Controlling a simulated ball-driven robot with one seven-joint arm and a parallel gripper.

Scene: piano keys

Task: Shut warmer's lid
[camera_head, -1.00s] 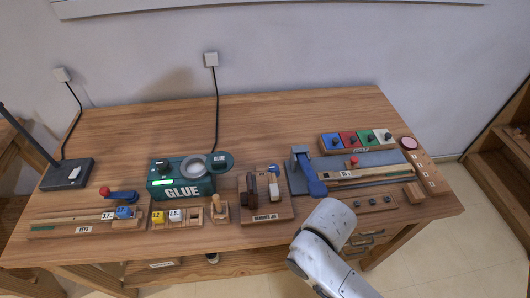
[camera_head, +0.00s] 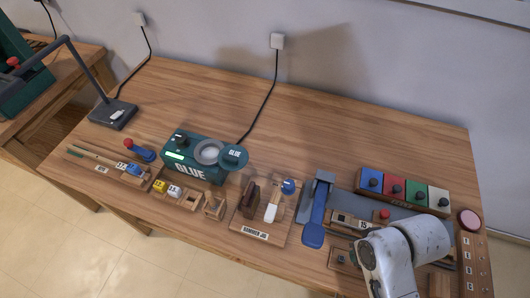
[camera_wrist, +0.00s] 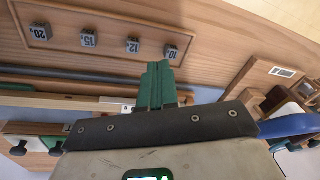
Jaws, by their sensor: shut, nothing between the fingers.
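The glue warmer is a green box (camera_head: 190,172) marked GLUE on the left half of the bench, in the head view. A round pale pot opening (camera_head: 208,151) is on its top. Its green round lid (camera_head: 234,157) is swung off to the right side of the opening, so the pot is uncovered. My gripper (camera_wrist: 158,68) shows in the wrist view as green fingers shut together and empty, over the bench near numbered blocks. It is far to the right of the warmer. In the head view my pale arm hides the fingers. The warmer is not recognisable in the wrist view.
Between warmer and arm stand the wooden hammer jig (camera_head: 262,237) and a blue-handled lever (camera_head: 314,230). A black cord (camera_head: 262,110) runs to the warmer. The bench behind the warmer is clear.

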